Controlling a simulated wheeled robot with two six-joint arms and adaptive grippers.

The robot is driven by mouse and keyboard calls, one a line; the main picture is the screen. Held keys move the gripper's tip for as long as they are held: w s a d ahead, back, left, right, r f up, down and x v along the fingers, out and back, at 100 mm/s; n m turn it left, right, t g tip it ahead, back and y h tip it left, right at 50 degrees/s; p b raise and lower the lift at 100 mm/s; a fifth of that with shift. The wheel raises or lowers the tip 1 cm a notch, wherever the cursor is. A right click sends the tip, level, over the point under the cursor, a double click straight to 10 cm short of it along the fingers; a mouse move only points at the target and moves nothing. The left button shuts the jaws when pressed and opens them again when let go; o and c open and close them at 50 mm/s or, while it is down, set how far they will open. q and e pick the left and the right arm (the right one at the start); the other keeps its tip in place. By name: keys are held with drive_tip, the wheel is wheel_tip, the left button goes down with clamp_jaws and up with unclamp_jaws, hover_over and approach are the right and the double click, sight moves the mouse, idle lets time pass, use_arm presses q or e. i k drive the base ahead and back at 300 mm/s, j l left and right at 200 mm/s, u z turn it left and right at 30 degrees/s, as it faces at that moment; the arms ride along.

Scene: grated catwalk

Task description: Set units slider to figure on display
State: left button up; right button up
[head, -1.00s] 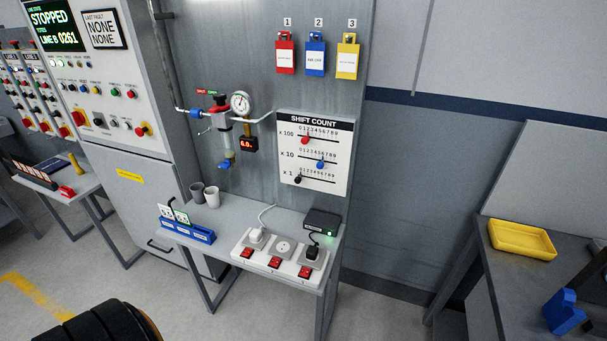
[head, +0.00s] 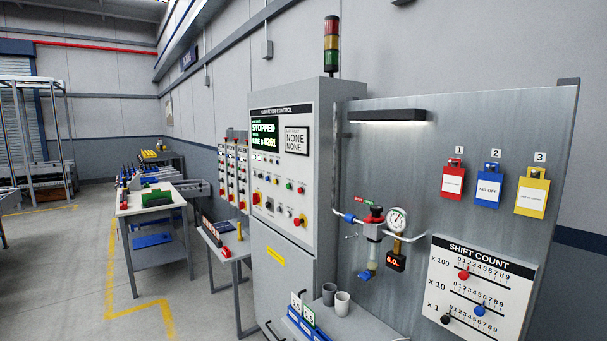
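The SHIFT COUNT board (head: 478,300) hangs on the metal panel at the lower right. It has three sliders: a red knob (head: 463,275) on the x100 row near the low end, a blue knob (head: 479,311) on the x10 row around the middle, and a black knob (head: 445,320) on the x1 row at or near 0. The green-on-black display (head: 265,133) on the control cabinet reads STOPPED, with a line that looks like LINE B 0261. Neither gripper is in view.
A pressure gauge (head: 396,220) and pipework stand left of the board. Red (head: 452,181), blue (head: 488,188) and yellow (head: 532,195) tags hang above it. Two grey cups (head: 342,302) stand on the bench below. Floor is free at the left.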

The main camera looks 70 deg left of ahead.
sight(445, 320)
drive_tip(key=u, duration=1.9)
drive_tip(key=i+j, duration=0.1)
drive_tip(key=j, duration=0.35)
drive_tip(key=i+j, duration=0.15)
drive_tip(key=j, duration=0.3)
drive_tip(key=i+j, duration=0.1)
drive_tip(key=j, duration=0.35)
drive_tip(key=i+j, duration=0.1)
drive_tip(key=j, duration=0.35)
drive_tip(key=z, duration=1.65)
